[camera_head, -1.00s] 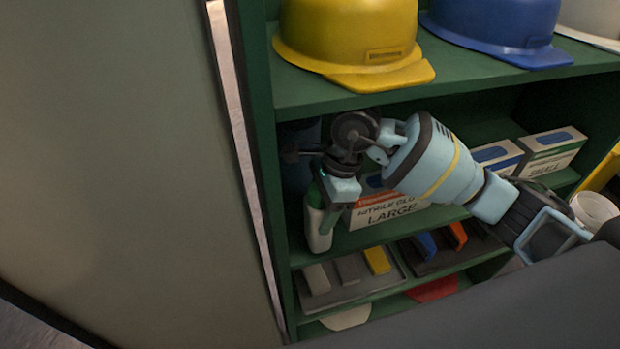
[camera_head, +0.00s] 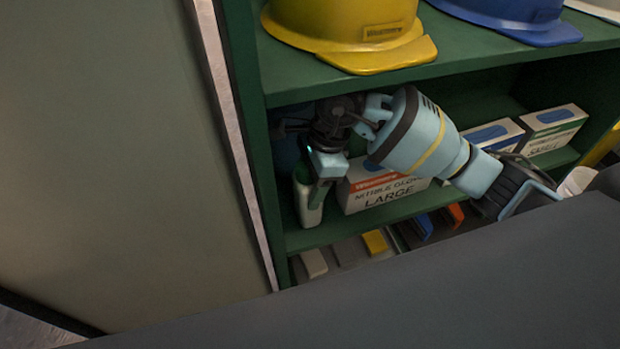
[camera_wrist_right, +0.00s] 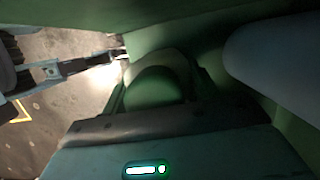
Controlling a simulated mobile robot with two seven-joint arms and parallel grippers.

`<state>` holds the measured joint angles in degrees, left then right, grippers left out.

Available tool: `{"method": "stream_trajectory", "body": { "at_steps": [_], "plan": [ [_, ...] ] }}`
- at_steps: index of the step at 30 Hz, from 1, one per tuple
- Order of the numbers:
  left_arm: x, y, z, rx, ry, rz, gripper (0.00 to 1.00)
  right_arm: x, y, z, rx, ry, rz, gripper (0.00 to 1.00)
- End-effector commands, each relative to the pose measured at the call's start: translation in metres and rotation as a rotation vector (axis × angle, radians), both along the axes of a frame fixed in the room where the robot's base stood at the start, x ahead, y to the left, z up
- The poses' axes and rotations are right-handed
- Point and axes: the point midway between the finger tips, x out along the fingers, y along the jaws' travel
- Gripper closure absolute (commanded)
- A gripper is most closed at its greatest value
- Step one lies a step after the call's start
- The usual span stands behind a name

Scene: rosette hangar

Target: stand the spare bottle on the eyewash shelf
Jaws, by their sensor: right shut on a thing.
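The spare bottle (camera_head: 309,204) is pale with green on it and stands about upright at the left end of the middle shelf (camera_head: 345,229) of a green rack. My right gripper (camera_head: 317,186) reaches in from the right and is shut on the bottle's upper part, hiding much of it. In the right wrist view the bottle's rounded green top (camera_wrist_right: 155,88) shows between the fingers. I cannot tell whether its base touches the shelf. My left gripper does not show in the head view.
A glove box (camera_head: 375,192) stands just right of the bottle, with more boxes (camera_head: 492,134) further right. A yellow helmet (camera_head: 345,30) sits on the board above. The rack's left side panel (camera_head: 250,150) is close.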

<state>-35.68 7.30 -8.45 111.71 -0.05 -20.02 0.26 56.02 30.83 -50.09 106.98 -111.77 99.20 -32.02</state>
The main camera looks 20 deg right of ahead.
Motion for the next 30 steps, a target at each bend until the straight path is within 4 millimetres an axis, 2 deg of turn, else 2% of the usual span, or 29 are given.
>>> {"method": "stream_trajectory", "body": {
  "at_steps": [1,2,6,15,21,30],
  "plan": [
    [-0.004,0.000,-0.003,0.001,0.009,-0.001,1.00,0.001,0.000,-0.001,0.001,-0.001,0.000,0.78],
    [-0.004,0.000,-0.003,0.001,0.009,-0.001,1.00,0.000,0.000,-0.002,0.000,0.000,-0.001,0.38],
    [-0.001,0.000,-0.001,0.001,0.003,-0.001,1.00,0.000,0.000,-0.001,-0.001,-0.001,-0.001,0.19],
    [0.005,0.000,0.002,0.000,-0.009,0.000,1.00,0.000,0.000,0.000,-0.001,-0.001,0.000,0.18],
    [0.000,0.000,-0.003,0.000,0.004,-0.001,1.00,0.001,-0.004,0.013,0.000,0.000,0.001,0.18],
    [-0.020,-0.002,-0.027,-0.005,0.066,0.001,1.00,0.002,-0.066,0.007,-0.004,0.009,-0.006,0.18]
  ]
}}
